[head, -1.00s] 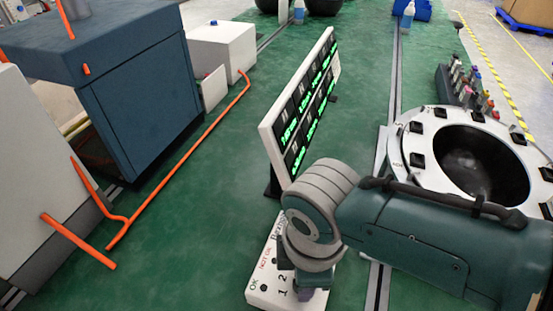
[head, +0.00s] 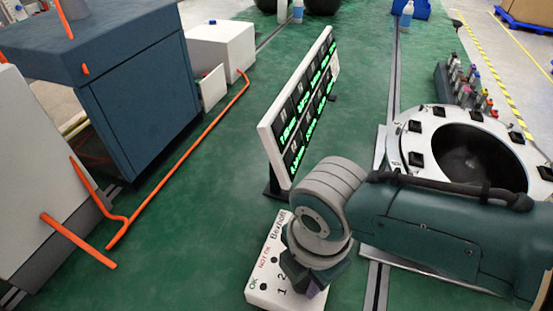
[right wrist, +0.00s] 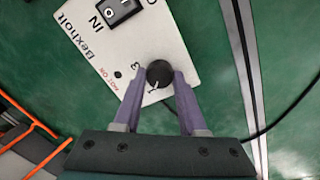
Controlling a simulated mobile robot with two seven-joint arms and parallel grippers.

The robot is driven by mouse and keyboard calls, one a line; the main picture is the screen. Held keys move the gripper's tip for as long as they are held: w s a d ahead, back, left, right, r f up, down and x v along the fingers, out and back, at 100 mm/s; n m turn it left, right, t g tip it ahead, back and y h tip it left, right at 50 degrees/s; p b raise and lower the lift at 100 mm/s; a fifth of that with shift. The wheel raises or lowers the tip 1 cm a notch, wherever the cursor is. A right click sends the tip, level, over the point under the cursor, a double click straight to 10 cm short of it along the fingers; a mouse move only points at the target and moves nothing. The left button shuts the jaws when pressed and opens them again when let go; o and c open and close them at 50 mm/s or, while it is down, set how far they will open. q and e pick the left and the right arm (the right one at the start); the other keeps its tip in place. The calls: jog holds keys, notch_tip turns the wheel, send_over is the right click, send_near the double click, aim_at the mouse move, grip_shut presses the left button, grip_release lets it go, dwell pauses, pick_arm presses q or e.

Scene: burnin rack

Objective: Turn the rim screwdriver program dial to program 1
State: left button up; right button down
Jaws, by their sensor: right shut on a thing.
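The program dial (right wrist: 159,73) is a round black knob on a white control box (right wrist: 118,62) marked "Bexholt". A red "NOT OK" label and a "3" show near the dial in the right wrist view. A small light mark shows at the dial's near edge; I cannot tell for sure which number it points to. My right gripper (right wrist: 158,84) has its purple fingers shut on the dial, one on each side. In the head view the box (head: 259,291) lies at the bottom centre, and my right gripper (head: 316,290) hides the dial. My left gripper is out of view.
A display panel (head: 270,148) with green digits stands behind the box. A white ring-shaped fixture (head: 407,148) with a dark opening stands at the right. A black rocker switch (right wrist: 118,8) sits on the box.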

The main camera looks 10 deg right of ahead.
aim_at(306, 282)
dwell(0.4)
jog(key=shift+c, duration=2.3)
grip_release()
jog(key=r+p, duration=0.2)
jog(key=r, duration=0.2)
jog(key=r+p, duration=0.1)
jog(key=r, duration=0.3)
jog(key=shift+s+d+r+p, duration=0.1)
jog(key=shift+s+r+p, duration=0.1)
jog(key=shift+r+p, duration=0.15)
jog(key=shift+r, duration=0.6)
jog(key=shift+s, duration=0.1)
